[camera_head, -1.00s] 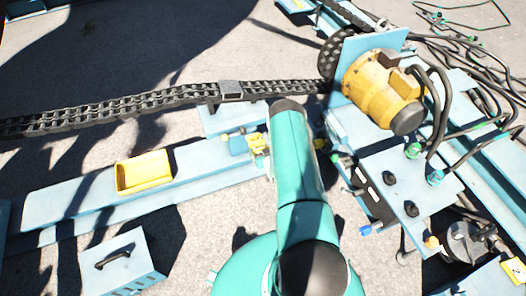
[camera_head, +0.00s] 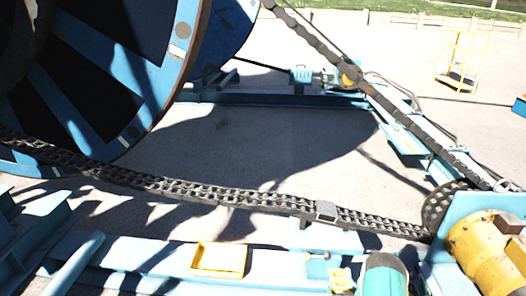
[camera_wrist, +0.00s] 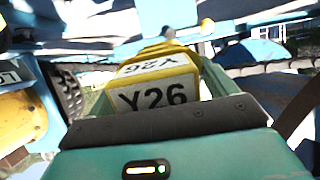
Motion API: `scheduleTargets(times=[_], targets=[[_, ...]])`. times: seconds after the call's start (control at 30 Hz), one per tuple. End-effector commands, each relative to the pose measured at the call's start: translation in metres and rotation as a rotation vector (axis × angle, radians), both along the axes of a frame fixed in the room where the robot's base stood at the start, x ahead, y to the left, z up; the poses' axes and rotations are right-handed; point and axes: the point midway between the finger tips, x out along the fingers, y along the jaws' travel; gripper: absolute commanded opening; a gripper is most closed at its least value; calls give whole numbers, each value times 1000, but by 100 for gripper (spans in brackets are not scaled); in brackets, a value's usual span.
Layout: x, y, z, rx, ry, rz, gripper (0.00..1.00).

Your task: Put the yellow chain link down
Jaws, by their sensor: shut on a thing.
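The yellow chain link (camera_wrist: 158,82), a block with white "Y26" labels, sits between the jaws in the wrist view. My gripper (camera_wrist: 160,62) is shut on it, with a green finger on each side. The link's lower part and what lies under it are hidden. In the head view a small yellow piece (camera_head: 341,279) shows beside my teal arm at the bottom edge; I cannot tell whether it is the held link. A yellow tray (camera_head: 218,259) lies on the light-blue beam and looks empty.
A dark roller chain (camera_head: 190,190) runs across behind the tray, with a grey link (camera_head: 326,211) on it. A big blue reel (camera_head: 130,70) stands at the upper left. A yellow motor (camera_head: 487,250) is at the lower right. Bare paving lies behind the chain.

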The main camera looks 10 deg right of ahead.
Motion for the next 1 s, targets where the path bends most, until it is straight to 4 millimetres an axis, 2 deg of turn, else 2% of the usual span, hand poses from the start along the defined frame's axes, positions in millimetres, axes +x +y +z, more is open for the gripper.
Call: scheduleTargets(times=[0.17,0.3,0.47,0.67,0.8,1.0], targets=[[14,24,32,2,-10,18,43],[24,61,73,9,-16,39,43],[27,111,122,14,-18,75,43],[16,174,180,15,-18,126,43],[0,216,217,12,-13,166,43],[-25,256,253,3,-6,211,43]])
